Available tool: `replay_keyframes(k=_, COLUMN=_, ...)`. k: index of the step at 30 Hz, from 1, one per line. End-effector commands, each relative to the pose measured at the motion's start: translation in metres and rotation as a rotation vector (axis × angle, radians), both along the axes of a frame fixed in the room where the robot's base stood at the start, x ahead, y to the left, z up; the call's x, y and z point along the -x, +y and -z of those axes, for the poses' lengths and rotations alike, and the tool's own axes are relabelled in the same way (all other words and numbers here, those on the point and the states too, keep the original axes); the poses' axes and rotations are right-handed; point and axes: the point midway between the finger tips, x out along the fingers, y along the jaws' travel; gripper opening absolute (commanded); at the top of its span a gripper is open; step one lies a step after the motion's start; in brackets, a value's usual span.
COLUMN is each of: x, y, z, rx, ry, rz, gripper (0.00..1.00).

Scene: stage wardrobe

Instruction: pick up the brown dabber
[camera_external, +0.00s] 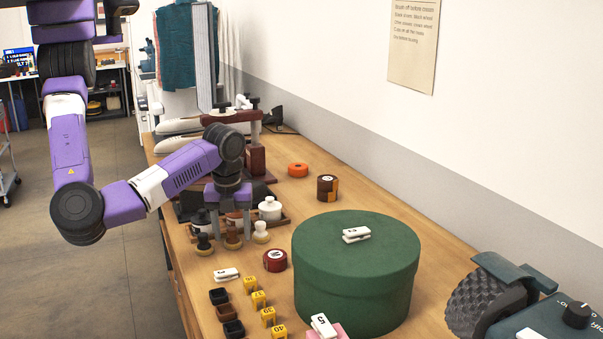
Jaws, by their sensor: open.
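The brown dabber (232,240) stands upright on the wooden bench in the middle of a row of three, with a black dabber (203,243) to its left and a cream dabber (261,231) to its right. My gripper (231,228) points straight down over the brown dabber. Its fingers are apart, and they appear to come down on either side of the dabber's upper part. I cannot tell whether either finger touches it. Part of the brown dabber's top is hidden by my gripper.
Behind the dabbers, a dark tray holds bottles, including a white one (269,209). A large green round box (355,270) stands to the right.

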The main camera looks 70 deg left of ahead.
Motion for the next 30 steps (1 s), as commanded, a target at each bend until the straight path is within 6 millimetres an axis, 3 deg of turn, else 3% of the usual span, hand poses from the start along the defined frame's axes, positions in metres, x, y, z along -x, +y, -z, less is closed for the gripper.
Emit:
replay_keyframes(k=6, x=-0.0001, y=-0.0002, z=0.0010, rx=0.001, ry=0.000, rz=0.001, gripper=0.57)
replay_keyframes(k=15, x=-0.0001, y=-0.0001, z=0.0010, rx=0.000, ry=0.000, rz=0.001, gripper=0.00)
replay_keyframes(k=30, x=0.0000, y=0.0000, z=-0.0010, rx=0.000, ry=0.001, rz=0.001, gripper=0.00)
